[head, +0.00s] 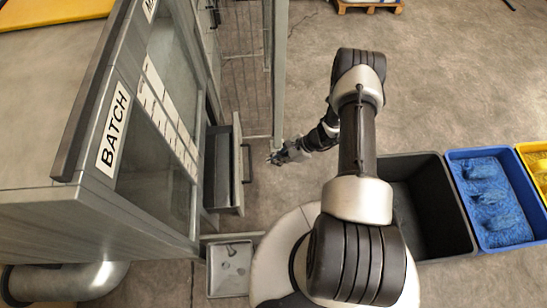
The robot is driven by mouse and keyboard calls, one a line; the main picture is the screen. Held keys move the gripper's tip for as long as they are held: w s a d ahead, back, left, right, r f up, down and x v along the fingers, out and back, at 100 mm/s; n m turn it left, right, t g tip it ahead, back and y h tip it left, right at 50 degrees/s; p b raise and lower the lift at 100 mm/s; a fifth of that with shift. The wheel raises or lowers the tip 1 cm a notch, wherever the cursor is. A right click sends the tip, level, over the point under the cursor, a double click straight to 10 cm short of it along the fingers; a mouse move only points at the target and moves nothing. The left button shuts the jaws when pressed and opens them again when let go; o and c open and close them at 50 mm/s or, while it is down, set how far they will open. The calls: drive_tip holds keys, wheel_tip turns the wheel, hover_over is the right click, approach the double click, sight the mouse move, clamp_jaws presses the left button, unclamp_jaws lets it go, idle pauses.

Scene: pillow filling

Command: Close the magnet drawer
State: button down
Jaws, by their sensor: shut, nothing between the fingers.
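The magnet drawer (237,166) stands pulled out from the side of the grey machine (150,110), left of the middle in the head view. A dark handle (247,163) runs along its outer front. My gripper (275,157) is just to the right of this handle, with a small gap visible between them from above. The gripper is small in the picture, and its fingers are shut with nothing held. My arm reaches up from the lower right and bends left towards the drawer.
A small white tray (230,268) with bits in it sits below the drawer. A grey upright post (280,70) stands close behind my gripper. A black bin (428,205), a blue bin (462,158) and a yellow bin (528,150) stand to the right.

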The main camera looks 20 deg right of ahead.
drive_tip(key=shift+a+r+b+x, duration=0.35)
drive_tip(key=shift+x, duration=1.6)
drive_tip(key=shift+a+r+b+x, duration=0.3)
drive_tip(key=shift+r+b+x, duration=0.05)
drive_tip(key=shift+x, duration=1.6)
drive_tip(key=shift+a+r+b+x, duration=0.3)
drive_tip(key=shift+a+b+x, duration=0.05)
drive_tip(key=shift+x, duration=1.6)
drive_tip(key=shift+w+a, duration=0.1)
drive_tip(key=shift+w, duration=0.1)
drive_tip(key=w+a+b, duration=0.3)
drive_tip(key=w+a, duration=0.1)
drive_tip(key=a, duration=0.8)
drive_tip(key=shift+a+r, duration=0.1)
drive_tip(key=shift+a, duration=0.05)
